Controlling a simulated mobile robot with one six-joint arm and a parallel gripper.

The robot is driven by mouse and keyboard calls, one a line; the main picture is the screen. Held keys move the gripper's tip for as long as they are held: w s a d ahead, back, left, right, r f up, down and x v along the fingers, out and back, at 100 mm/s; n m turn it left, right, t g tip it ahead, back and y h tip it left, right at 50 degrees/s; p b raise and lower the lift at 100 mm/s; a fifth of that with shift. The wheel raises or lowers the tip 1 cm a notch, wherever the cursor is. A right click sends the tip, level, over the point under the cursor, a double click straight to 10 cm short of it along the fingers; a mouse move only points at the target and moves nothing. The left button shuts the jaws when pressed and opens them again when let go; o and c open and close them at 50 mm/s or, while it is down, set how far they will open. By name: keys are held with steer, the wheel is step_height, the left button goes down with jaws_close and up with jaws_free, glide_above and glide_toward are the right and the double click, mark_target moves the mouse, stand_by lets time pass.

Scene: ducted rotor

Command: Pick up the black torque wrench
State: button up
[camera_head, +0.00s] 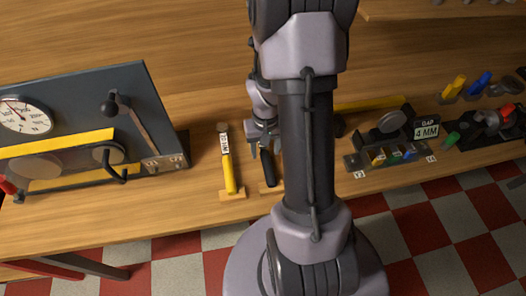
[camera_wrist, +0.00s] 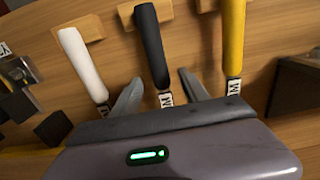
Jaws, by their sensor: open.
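The black torque wrench (camera_wrist: 150,45) lies between a white-handled wrench (camera_wrist: 80,62) and a yellow-handled wrench (camera_wrist: 233,40) in the wrist view. Its handle end rests on a small wooden block, and a white label shows on its shaft. In the head view its black handle (camera_head: 270,170) points to the bench's front edge, and my arm hides much of the rest. My gripper (camera_wrist: 162,92) is open, its fingers on either side of the black wrench near the label. I cannot tell if they touch it. It also shows over the wrench in the head view (camera_head: 263,150).
The yellow wrench (camera_head: 228,172) lies just left on the wooden bench (camera_head: 120,215). A dark panel with a gauge (camera_head: 25,116) stands at left. A black fixture marked 4 MM (camera_head: 385,158) stands at right. The white wrench is hidden in the head view.

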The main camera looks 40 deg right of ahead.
mark_target(265, 154)
step_height(265, 154, down, 5)
steer(key=shift+w+d+f+b, duration=0.1)
steer(key=shift+w+b, duration=0.05)
steer(key=shift+b, duration=0.9)
steer(key=shift+r, duration=0.2)
steer(key=shift+c, duration=1.1)
jaws_close()
